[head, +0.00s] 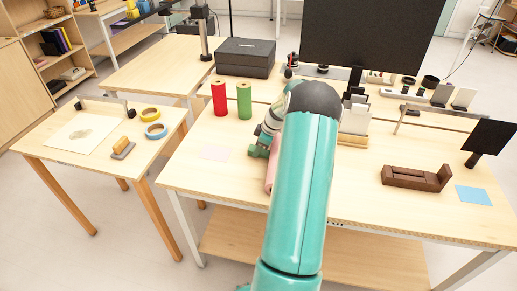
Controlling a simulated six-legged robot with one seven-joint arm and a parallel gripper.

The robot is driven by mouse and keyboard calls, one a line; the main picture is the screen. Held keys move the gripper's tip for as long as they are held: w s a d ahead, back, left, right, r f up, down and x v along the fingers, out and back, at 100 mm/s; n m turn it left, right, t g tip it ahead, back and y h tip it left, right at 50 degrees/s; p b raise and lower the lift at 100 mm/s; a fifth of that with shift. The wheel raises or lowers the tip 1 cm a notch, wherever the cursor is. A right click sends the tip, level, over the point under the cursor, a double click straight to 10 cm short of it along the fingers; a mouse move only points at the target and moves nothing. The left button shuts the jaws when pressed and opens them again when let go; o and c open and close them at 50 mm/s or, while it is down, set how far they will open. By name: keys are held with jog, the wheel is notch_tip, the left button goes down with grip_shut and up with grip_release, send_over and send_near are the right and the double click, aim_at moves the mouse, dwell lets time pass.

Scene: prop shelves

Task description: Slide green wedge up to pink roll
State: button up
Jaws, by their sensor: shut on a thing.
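The green wedge (257,152) shows as a small dark green piece low over the front part of the main table, left of my arm. My gripper (266,141) is partly hidden behind my own teal arm and is shut on the wedge. Its fingertips are too small to make out clearly. The pink roll (271,177) lies just in front of the wedge, near the table's front edge, with its right side hidden by my arm. I cannot tell whether the wedge and roll touch.
Upright red (219,98) and green (244,100) rolls stand behind the wedge. A brown wooden holder (416,178) and blue sheet (473,195) are at right. A side table (60,160) stands left across a gap.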

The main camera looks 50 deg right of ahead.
jog(key=o, duration=1)
jog(key=shift+o, duration=0.2)
jog(key=v, duration=1.3)
jog(key=shift+r, duration=0.4)
jog(key=shift+s+d, duration=0.1)
